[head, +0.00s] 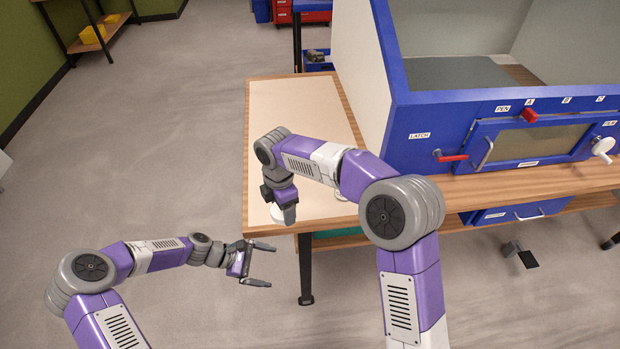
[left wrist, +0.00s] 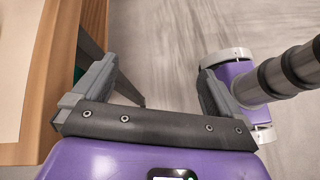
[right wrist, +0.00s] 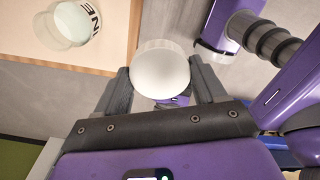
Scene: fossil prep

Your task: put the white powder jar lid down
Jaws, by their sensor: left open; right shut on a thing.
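My right gripper (head: 285,208) points down over the front left part of the table's pale mat. It is shut on the white round lid (right wrist: 160,70), which sits between the fingers in the right wrist view; the lid (head: 276,213) also shows in the head view. I cannot tell whether it touches the mat. A clear jar with pale contents and a partly seen label (right wrist: 76,22) stands on the mat, apart from the lid; in the head view my right arm mostly hides it. My left gripper (head: 270,265) is open and empty, over the floor before the table.
A blue cabinet (head: 420,155) with a red latch handle (head: 452,157) stands to the right. The table's front edge and leg (head: 305,270) are near my left gripper.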

